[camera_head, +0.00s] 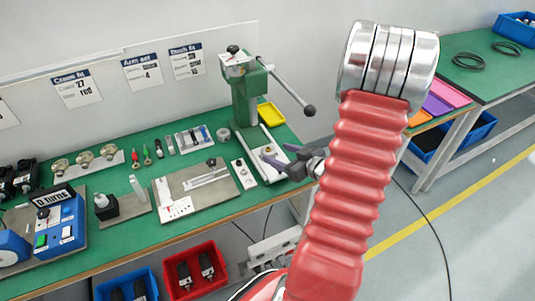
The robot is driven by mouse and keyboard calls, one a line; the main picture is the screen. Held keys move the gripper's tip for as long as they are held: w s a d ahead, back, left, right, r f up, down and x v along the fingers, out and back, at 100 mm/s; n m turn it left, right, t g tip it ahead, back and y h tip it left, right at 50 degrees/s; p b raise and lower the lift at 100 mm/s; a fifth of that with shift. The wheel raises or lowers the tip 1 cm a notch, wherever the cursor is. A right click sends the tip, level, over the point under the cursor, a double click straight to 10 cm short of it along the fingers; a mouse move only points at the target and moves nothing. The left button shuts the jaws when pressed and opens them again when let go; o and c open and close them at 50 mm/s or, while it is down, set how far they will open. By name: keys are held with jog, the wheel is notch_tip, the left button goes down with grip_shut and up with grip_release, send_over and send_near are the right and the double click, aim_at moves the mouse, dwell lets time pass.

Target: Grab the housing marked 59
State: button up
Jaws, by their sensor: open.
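I cannot make out the number 59 on anything in view. Black housing-like parts (25,173) stand at the left edge of the green bench (135,245), their markings too small to read. Other dark parts (206,265) lie in the red bin (179,294) below the bench, and more (139,287) lie in the blue bin beside it. My gripper (272,155) has purple-grey fingers and is open and empty. It appears over the right end of the bench, in front of the green press, well to the right of the black parts. My red arm hides part of the scene on the right.
A green lever press (244,90) stands at the bench's back right. A blue counter box (60,227) is at front left. Flat fixture plates (220,188) and small tools fill the middle. Another green table (470,75) is at far right, with open grey floor before it.

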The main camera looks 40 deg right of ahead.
aim_at(270, 150)
jog(key=shift+x, duration=2.3)
jog(key=shift+c, duration=0.3)
jog(key=c, duration=1.2)
jog(key=shift+r, duration=0.1)
jog(key=shift+r, duration=1.65)
jog(key=s, duration=1.8)
jog(key=shift+s+a, duration=0.1)
jog(key=shift+a, duration=0.15)
